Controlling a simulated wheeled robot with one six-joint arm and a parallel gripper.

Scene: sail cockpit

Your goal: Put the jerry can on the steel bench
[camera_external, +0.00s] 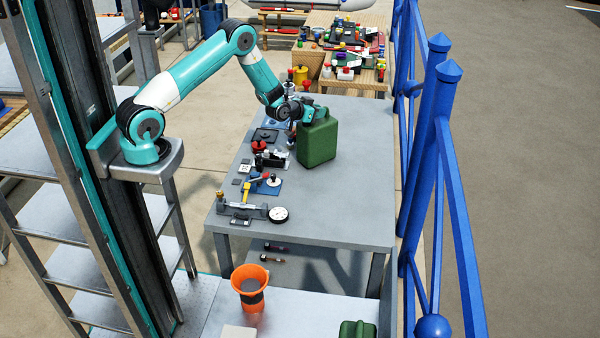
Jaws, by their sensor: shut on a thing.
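The green jerry can (318,145) is upright at the far part of the grey steel bench (345,215). My gripper (314,114) is shut on the top of the can, at its handle. The can hides the fingertips in part. I cannot tell whether the can's base touches the bench top or hangs just above it.
Small tools and fittings, with a red-handled part (259,148) and a round white gauge (278,214), line the bench's left side. Its right and front are clear. A blue railing (425,150) runs along the right. An orange funnel (248,285) stands in front, below.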

